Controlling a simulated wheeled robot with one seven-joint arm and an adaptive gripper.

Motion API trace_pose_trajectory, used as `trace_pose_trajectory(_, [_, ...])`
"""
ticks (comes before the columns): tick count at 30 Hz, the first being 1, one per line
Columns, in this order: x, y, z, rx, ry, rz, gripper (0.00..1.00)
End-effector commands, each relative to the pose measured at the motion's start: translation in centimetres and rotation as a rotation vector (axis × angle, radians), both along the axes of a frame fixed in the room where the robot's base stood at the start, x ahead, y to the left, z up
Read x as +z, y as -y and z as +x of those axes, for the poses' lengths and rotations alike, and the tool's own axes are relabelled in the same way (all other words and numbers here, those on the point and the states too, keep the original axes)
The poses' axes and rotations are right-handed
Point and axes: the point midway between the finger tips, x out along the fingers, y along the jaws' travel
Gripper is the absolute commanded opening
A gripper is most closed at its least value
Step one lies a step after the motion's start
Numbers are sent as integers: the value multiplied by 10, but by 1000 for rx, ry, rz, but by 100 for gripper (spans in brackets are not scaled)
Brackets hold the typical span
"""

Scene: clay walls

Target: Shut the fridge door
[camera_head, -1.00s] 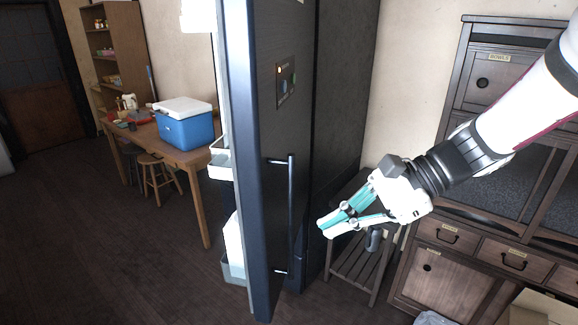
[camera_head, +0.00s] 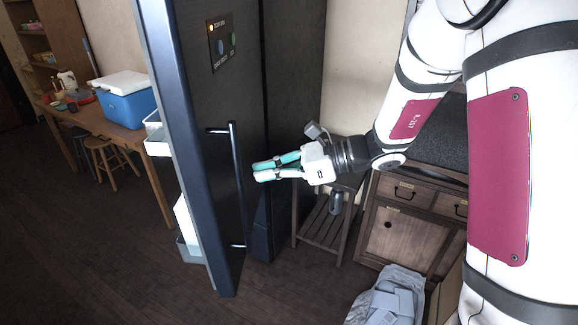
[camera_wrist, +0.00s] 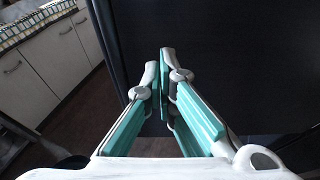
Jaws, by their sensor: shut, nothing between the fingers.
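The dark fridge door (camera_head: 190,150) stands open in the head view, seen near its edge, with pale door shelves on its left side. A long vertical handle (camera_head: 240,185) is on its outer face. My gripper (camera_head: 256,171) is shut and empty, to the right of the handle and in front of the dark fridge side; I cannot tell whether it touches the door. In the wrist view my fingertips (camera_wrist: 162,62) are together, with a dark flat surface filling the view ahead of them.
A blue cooler (camera_head: 128,105) sits on a wooden table (camera_head: 115,137) at left, with a stool (camera_head: 108,158) below. A slatted stand (camera_head: 322,225) and wooden cabinet (camera_head: 405,225) are at right. A grey bag-like thing (camera_head: 385,298) lies on the floor. Dark floor is clear at front left.

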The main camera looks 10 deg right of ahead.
Motion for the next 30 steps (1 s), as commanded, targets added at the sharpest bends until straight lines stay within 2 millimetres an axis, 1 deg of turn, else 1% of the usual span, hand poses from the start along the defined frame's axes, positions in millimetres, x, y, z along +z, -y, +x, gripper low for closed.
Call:
trace_pose_trajectory(1, [-3, -10, 1, 5, -1, -1, 0])
trace_pose_trajectory(3, [-4, -22, 4, 6, 1, 0, 0])
trace_pose_trajectory(9, [-4, -45, 10, 3, 1, 0, 0])
trace_pose_trajectory(14, [-4, -52, 13, 0, 1, 0, 0])
trace_pose_trajectory(26, [-4, -54, 13, 1, 2, 0, 0])
trace_pose_trajectory(30, [-4, -60, 14, 3, 2, 1, 0])
